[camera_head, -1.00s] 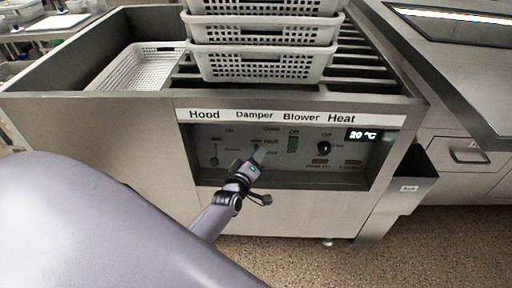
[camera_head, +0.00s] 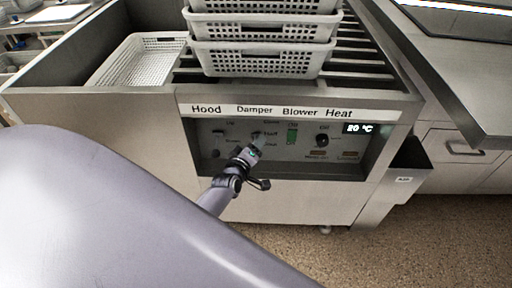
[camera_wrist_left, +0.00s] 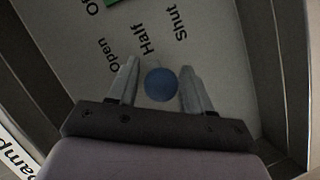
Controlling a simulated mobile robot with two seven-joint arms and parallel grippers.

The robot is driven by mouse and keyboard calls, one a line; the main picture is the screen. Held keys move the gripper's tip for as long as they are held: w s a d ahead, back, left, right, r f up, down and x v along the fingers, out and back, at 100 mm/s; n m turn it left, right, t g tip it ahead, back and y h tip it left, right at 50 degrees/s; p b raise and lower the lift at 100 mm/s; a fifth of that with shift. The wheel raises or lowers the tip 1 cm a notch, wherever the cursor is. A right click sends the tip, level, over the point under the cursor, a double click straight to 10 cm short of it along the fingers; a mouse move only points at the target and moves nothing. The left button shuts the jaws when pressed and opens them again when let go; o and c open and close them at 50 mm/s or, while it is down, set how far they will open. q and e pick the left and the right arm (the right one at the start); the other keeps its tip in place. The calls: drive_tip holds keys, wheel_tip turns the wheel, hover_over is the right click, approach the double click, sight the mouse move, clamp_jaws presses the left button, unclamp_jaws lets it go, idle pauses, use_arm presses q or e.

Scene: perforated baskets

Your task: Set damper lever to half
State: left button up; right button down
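The damper lever (camera_head: 256,135) is on the recessed control panel, beside its Open, Half and Shut labels. In the head view it shows just above my left gripper (camera_head: 250,151), close to the Half label. In the left wrist view its round blue-grey knob (camera_wrist_left: 161,84) lies between the two fingers of the left gripper (camera_wrist_left: 160,80), with narrow gaps showing on both sides. The fingers are apart. The knob lies below the Half and Shut labels there; its exact setting is hard to tell. The right gripper is not in view.
White perforated baskets (camera_head: 262,60) are stacked on top. A bin (camera_head: 404,168) hangs at the machine's right side.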

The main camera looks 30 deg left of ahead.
use_arm(q)
drive_tip(key=shift+d+f, duration=0.1)
drive_tip(key=shift+d, duration=0.05)
drive_tip(key=shift+s, duration=0.1)
drive_tip(key=shift+s+d, duration=0.1)
drive_tip(key=shift+s, duration=0.15)
drive_tip(key=p+v, duration=0.2)
drive_tip(key=v, duration=0.4)
drive_tip(key=shift+s+r, duration=0.2)
